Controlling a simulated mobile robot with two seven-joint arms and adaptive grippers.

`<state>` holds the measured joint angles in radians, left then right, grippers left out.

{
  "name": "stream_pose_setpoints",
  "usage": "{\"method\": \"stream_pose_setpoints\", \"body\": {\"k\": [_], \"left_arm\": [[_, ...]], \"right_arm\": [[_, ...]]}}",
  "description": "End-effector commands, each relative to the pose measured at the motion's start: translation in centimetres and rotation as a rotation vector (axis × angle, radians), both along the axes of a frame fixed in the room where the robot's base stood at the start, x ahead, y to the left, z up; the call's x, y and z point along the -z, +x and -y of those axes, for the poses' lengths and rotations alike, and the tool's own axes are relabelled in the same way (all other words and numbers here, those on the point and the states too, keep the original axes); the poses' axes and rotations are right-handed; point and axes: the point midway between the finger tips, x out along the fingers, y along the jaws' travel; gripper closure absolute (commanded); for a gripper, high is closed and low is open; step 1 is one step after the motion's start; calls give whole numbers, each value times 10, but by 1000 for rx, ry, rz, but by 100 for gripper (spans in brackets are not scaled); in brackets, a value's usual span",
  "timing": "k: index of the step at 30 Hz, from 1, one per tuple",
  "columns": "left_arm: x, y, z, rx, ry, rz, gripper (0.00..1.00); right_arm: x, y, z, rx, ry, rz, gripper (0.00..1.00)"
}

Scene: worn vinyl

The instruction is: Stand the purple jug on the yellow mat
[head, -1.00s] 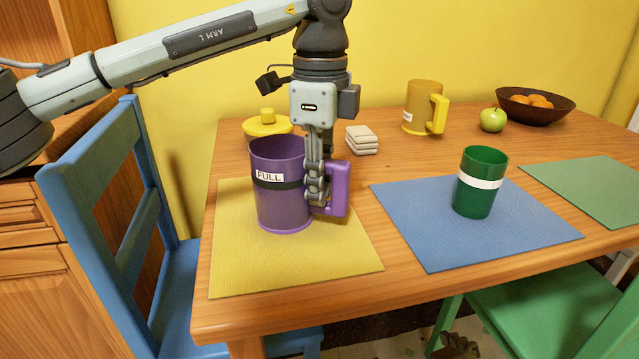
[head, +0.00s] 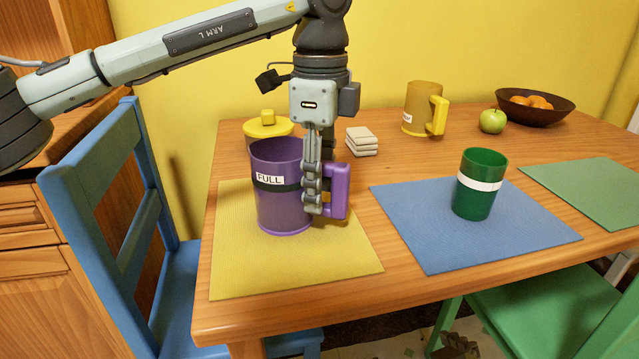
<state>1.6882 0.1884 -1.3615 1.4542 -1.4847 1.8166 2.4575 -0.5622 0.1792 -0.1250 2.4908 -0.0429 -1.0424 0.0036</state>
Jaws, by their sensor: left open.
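The purple jug (head: 279,211) stands upright on the yellow mat (head: 295,270), toward the mat's back half. It has a "FULL" label on a dark band and a handle on its right side. My left gripper (head: 318,205) points straight down at the handle side, its fingers between the jug's body and the outer part of the handle. It is open; whether a finger touches the handle I cannot tell.
A lidded yellow pot (head: 268,127), stacked pale coasters (head: 361,142) and a yellow jug (head: 420,110) stand behind. A green cup (head: 476,190) stands on a blue mat (head: 430,240) to the right. The yellow mat's front is clear.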

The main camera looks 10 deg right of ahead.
Motion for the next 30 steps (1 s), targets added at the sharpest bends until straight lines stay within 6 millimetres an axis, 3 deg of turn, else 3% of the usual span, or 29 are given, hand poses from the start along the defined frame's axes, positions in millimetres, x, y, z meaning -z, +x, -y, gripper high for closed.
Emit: {"method": "stream_pose_setpoints", "body": {"k": [30], "left_arm": [[-43,0,0,1,0,0,60]], "right_arm": [[-25,0,0,0,0,0,4]]}}
